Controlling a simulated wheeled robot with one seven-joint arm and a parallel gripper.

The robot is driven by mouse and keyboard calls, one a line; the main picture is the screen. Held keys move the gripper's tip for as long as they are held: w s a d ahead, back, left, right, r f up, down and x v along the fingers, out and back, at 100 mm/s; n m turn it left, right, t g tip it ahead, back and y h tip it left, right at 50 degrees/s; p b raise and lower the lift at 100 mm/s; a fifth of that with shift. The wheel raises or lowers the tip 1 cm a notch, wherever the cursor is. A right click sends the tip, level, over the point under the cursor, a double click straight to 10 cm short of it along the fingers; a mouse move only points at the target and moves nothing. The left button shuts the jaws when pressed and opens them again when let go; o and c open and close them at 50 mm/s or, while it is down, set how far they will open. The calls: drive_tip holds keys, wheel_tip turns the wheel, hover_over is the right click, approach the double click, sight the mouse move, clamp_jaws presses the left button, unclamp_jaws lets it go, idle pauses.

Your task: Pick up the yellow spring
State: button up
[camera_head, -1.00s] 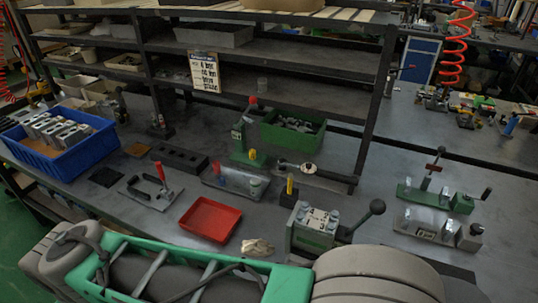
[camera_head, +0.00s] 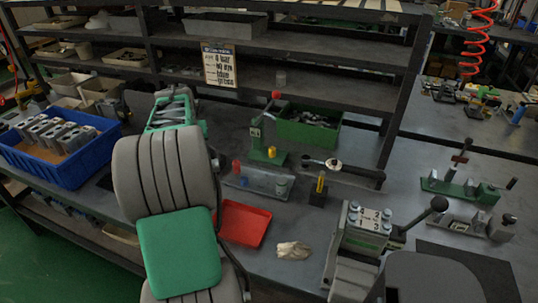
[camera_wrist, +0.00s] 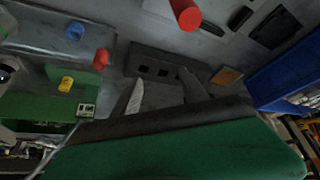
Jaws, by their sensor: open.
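A thin upright yellow piece (camera_head: 320,183), which looks like the yellow spring, stands in a small black block (camera_head: 317,198) on the bench in the head view. It is too small to make out coils. A second, shorter yellow piece (camera_head: 278,158) sits on the green fixture (camera_head: 262,150); it also shows in the wrist view (camera_wrist: 67,83). My gripper (camera_wrist: 163,92) is open and empty in the wrist view, pointing toward a dark block with square holes (camera_wrist: 150,70). In the head view my arm hides the fingertips, which are well left of the black block.
A red tray (camera_head: 243,223), a crumpled pale cloth (camera_head: 293,250) and a numbered valve block (camera_head: 368,220) lie near the front. A blue bin (camera_head: 85,170) is at left, a green bin (camera_head: 310,130) behind. The shelf post (camera_head: 405,90) rises at right.

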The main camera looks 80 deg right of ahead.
drive_tip(key=s+d+f+m+g+h, duration=0.1)
drive_tip(key=s+d+f+m, duration=0.15)
drive_tip(key=s+d, duration=0.7)
drive_tip(key=m+g, duration=0.1)
drive_tip(key=m, duration=0.1)
hover_over(272, 152)
drive_tip(key=a, duration=0.2)
wheel_tip(272, 152, down, 3)
drive_tip(key=shift+h, duration=0.4)
drive_tip(key=x, duration=0.5)
drive_tip(key=p+x, duration=0.1)
drive_tip(key=x, duration=0.1)
drive_tip(key=shift+s+a+f, duration=0.1)
drive_tip(key=shift+s+f, duration=0.05)
drive_tip(key=shift+f, duration=0.3)
drive_tip(key=shift+a, duration=0.1)
clamp_jaws()
